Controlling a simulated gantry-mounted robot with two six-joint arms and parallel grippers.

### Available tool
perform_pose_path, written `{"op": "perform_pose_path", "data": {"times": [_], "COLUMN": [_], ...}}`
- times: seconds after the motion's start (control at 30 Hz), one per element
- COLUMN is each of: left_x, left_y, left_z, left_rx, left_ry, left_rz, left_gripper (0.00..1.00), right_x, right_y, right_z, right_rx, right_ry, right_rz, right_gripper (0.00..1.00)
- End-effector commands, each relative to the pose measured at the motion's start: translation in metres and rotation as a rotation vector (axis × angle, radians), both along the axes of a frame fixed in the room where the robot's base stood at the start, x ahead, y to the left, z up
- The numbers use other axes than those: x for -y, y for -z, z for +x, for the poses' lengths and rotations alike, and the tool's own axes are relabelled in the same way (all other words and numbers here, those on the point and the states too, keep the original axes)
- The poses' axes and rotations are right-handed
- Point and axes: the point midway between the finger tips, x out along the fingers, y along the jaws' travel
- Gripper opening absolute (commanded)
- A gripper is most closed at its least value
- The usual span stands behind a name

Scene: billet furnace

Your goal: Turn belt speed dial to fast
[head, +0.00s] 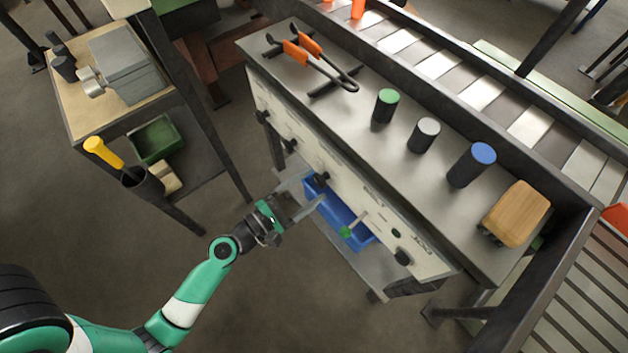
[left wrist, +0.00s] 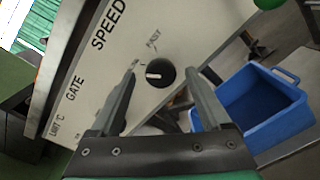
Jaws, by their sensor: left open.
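The belt speed dial (head: 321,178) is a round black knob on the pale sloping front panel (head: 280,120). In the left wrist view the dial (left wrist: 160,73) sits below the word SPEED, and its short white pointer mark points left in the picture. A small mark that looks like FAST is above it; another small mark at its left is partly hidden by a finger. My left gripper (head: 307,186) is open and empty in front of the panel. Its fingers (left wrist: 160,82) appear on either side of the dial; contact is not visible. My right gripper is not in view.
Other black knobs (head: 403,257) and a green-knobbed lever (head: 346,231) are on the panel. A blue bin (head: 338,216) stands on a shelf below.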

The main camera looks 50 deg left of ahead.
Motion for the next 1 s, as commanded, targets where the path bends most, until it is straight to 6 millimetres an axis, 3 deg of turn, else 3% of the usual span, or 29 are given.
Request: {"op": "perform_pose_path", "data": {"times": [0.13,0.43,0.87,1.0], "left_x": [0.000,0.000,0.000,0.000], "left_y": [0.000,0.000,0.000,0.000], "left_z": [0.015,0.018,0.017,0.017], "left_rx": [0.001,-0.001,0.000,0.000], "left_ry": [0.001,-0.001,0.000,0.000], "left_rz": [0.000,0.000,0.000,0.002], "left_gripper": [0.81,0.79,0.02,0.00], "right_x": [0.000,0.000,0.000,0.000], "right_y": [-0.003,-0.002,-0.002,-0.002], "right_z": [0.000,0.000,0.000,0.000], "right_rx": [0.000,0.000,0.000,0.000], "right_ry": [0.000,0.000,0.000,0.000], "right_rz": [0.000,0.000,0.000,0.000], "right_gripper": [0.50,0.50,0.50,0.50]}}
